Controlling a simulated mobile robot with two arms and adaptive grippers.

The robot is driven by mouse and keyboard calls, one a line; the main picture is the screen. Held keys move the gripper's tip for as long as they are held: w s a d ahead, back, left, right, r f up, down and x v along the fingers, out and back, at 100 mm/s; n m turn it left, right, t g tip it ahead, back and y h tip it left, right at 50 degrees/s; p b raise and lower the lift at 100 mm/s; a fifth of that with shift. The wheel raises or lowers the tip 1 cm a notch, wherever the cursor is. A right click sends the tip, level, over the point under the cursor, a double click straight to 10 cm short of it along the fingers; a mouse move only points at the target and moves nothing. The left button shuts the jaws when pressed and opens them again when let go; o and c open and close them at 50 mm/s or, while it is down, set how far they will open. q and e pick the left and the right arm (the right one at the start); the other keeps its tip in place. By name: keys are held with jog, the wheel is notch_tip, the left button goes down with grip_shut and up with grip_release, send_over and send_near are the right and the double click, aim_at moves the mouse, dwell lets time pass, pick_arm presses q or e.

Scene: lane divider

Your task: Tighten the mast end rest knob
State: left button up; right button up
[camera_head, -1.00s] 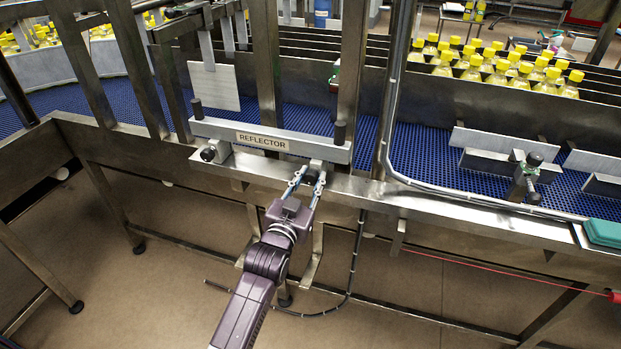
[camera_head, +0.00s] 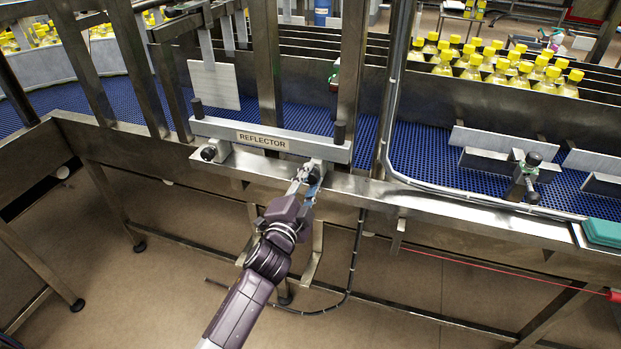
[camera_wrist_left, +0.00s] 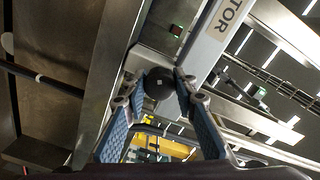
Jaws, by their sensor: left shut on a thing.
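A long grey bar labelled REFLECTOR (camera_head: 230,133) lies along the near rail, with a rest under each end. The rest at its right end carries a black round knob (camera_head: 313,170) facing me. My left gripper (camera_head: 307,182) reaches up to that knob and is shut on it. In the left wrist view the black knob (camera_wrist_left: 158,84) sits between the two blue-padded fingertips (camera_wrist_left: 160,80). The rest at the left end has a similar black knob (camera_head: 208,153), untouched. The fingers partly hide the held knob in the head view. My right gripper is not in view.
The steel rail (camera_head: 400,198) runs just below the bar. Steel uprights (camera_head: 352,75) stand close behind it. A blue belt (camera_head: 415,150) lies beyond, with yellow-capped bottles (camera_head: 500,65) at the back. A black cable (camera_head: 355,255) hangs right of my arm. Another clamp (camera_head: 525,180) stands at right.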

pick_arm(q)
jog(key=m, duration=0.6)
jog(key=shift+f, duration=0.25)
dwell(0.5)
jog(key=o, duration=0.8)
jog(key=shift+c, duration=0.2)
jog(key=o, duration=0.4)
jog(key=shift+r, duration=0.2)
jog(key=v, duration=1.2)
jog(key=shift+s, duration=0.1)
